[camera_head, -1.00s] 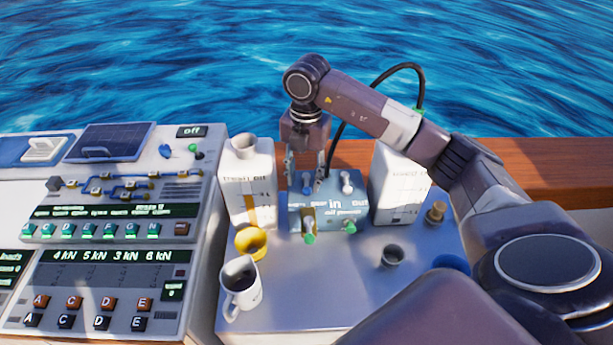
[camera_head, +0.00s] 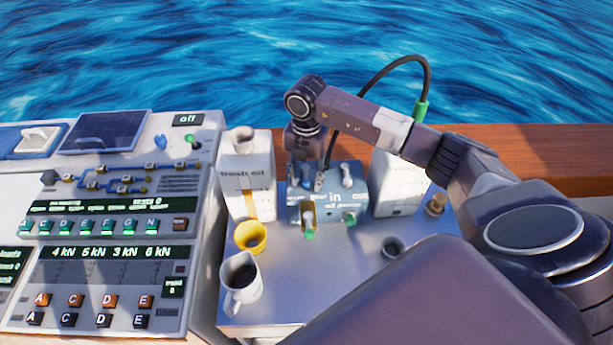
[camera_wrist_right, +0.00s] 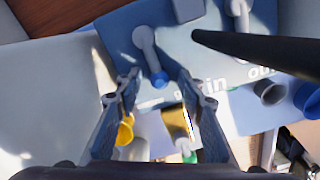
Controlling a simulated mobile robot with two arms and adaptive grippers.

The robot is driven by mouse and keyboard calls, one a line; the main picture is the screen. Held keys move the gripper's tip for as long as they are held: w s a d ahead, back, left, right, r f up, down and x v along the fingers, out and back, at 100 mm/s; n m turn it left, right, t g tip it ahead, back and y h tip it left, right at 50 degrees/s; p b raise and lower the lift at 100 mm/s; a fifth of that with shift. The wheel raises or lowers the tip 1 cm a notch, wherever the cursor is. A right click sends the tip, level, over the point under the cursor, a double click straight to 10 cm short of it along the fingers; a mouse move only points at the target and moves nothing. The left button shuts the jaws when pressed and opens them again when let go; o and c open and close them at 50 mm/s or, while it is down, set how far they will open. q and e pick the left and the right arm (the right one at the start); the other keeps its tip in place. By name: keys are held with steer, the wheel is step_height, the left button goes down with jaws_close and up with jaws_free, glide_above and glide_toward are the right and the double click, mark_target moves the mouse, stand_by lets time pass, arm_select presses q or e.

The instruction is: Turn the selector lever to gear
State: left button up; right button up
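A blue box (camera_head: 334,213) with lettering, including "in", stands on the grey worktop. Levers sit on its top: in the wrist view, a grey lever with a blue tip (camera_wrist_right: 150,55) lies ahead of my fingers, and a second grey lever (camera_wrist_right: 240,14) lies to its right. The second lever also shows in the head view (camera_head: 347,176). I cannot read which is the selector. My left gripper is out of view.
White canisters (camera_head: 245,180) (camera_head: 394,185) flank the box closely. A black hose (camera_head: 376,75) arches over it. A yellow funnel (camera_head: 250,237), a white mug (camera_head: 240,283) and a dark cup (camera_head: 392,246) stand in front. A control panel (camera_head: 100,225) lies left.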

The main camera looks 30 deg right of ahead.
steer(key=shift+s+a, duration=0.1)
steer(key=shift+c, duration=0.3)
steer(key=c, duration=0.5)
jaws_close()
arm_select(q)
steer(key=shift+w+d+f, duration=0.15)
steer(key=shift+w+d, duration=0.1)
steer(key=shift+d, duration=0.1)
arm_select(e)
steer(key=n+b, duration=0.1)
steer(key=d+n+b, duration=0.2)
steer(key=n, duration=0.1)
steer(key=shift+s+f+b, duration=0.15)
steer(key=shift+s+b, duration=0.1)
steer(key=shift+b, duration=0.05)
steer(key=d+n+b, duration=0.1)
steer(key=n+b, duration=0.1)
steer(key=n, duration=0.1)
steer(key=shift+d, duration=0.2)
arm_select(q)
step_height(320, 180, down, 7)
steer(key=b, duration=0.1)
arm_select(e)
steer(key=shift+d+r+n, duration=0.2)
steer(key=shift+d+n, duration=0.25)
steer(key=shift+n, duration=0.55)
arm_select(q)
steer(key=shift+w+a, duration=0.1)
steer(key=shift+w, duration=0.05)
